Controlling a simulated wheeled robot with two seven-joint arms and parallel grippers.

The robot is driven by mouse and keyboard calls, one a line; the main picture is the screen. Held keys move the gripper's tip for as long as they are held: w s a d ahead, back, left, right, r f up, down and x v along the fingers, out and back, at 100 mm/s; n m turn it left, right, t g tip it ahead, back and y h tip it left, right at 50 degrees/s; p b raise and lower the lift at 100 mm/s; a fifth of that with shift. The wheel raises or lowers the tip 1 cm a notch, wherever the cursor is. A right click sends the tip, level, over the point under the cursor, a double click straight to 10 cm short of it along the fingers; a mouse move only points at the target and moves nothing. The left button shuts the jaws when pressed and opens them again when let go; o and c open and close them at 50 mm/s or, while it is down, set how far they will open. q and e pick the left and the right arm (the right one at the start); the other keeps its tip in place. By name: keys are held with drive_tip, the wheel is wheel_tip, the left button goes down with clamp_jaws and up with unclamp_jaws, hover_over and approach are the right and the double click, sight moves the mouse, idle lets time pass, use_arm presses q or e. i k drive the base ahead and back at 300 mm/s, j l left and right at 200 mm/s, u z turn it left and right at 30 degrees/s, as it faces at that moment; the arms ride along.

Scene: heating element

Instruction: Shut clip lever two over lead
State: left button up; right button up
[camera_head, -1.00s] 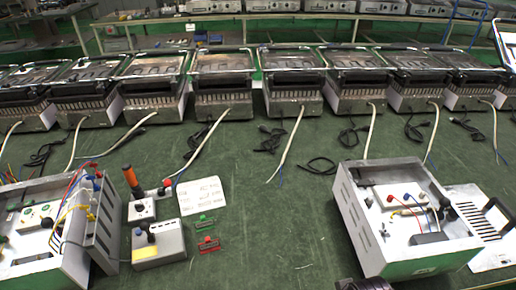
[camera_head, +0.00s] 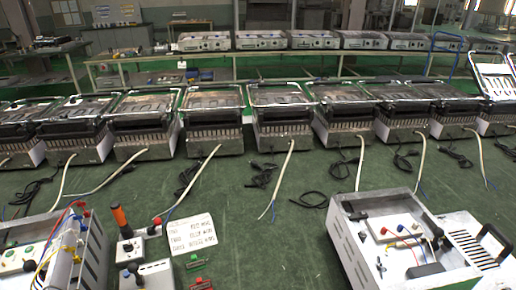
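Neither gripper shows in the head view. An open grey metal box (camera_head: 352,240) at the lower right holds a white block (camera_head: 400,224) with a red and a blue part, and red and yellow leads (camera_head: 407,238) run beside it. Another open box (camera_head: 95,262) at the lower left holds red, blue and yellow wires. A small green part (camera_head: 197,261) and a red part (camera_head: 201,285) lie on the green table between the boxes. Which piece is clip lever two, and whether its lever is up or down, is too small to tell.
Small grey devices (camera_head: 146,276), one with an orange handle (camera_head: 120,217), stand right of the left box beside a white label sheet (camera_head: 190,234). A vented panel (camera_head: 474,246) adjoins the right box. Several grills (camera_head: 283,130) with trailing cables line the back. The middle table (camera_head: 275,250) is clear.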

sight(438, 232)
drive_tip(key=z, duration=1.5)
